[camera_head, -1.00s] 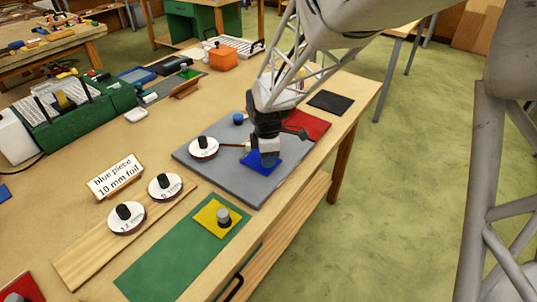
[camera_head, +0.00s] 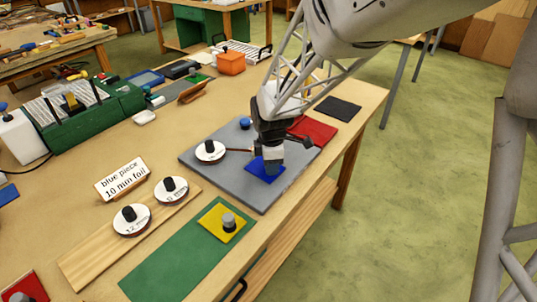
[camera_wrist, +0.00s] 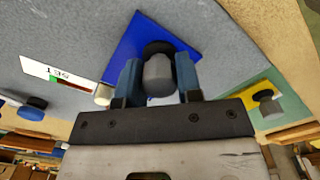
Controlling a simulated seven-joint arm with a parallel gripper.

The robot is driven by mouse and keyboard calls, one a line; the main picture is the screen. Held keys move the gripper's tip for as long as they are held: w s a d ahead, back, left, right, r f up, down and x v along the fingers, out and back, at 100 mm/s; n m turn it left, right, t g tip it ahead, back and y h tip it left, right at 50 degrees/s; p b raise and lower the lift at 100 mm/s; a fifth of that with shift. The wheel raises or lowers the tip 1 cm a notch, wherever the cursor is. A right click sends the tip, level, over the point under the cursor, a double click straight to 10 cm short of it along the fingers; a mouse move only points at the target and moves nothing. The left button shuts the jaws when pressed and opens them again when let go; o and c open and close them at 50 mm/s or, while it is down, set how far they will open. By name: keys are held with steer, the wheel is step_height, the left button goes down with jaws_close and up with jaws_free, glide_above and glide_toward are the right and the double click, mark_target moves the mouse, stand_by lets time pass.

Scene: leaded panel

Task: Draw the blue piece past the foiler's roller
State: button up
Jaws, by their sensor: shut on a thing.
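The blue piece (camera_head: 259,171) lies flat on the grey foiler board (camera_head: 215,177), and also shows in the wrist view (camera_wrist: 176,38). My gripper (camera_head: 270,163) is over it, shut on its grey knob (camera_wrist: 158,74), with one finger on each side. A white foil spool (camera_head: 210,151) with a black hub stands left of the piece, a thin strip running from it toward my gripper. My gripper hides the roller in the head view.
A red piece (camera_head: 318,129) lies behind my gripper and a blue knob (camera_head: 245,123) stands at the board's back. A yellow piece (camera_head: 213,222) with a grey knob lies on the green mat (camera_head: 165,270). Two more spools (camera_head: 132,219) stand on a wooden strip near the sign (camera_head: 121,178).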

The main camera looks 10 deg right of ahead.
steer(key=shift+w+d, duration=1.05)
steer(key=shift+d, duration=0.1)
stand_by(0.4)
steer(key=shift+w+d, duration=1.05)
steer(key=shift+w, duration=0.15)
stand_by(1.2)
steer(key=shift+s+a, duration=1.05)
steer(key=shift+s, duration=0.15)
stand_by(0.6)
steer(key=shift+s+a, duration=1)
steer(key=shift+a, duration=0.15)
stand_by(1.1)
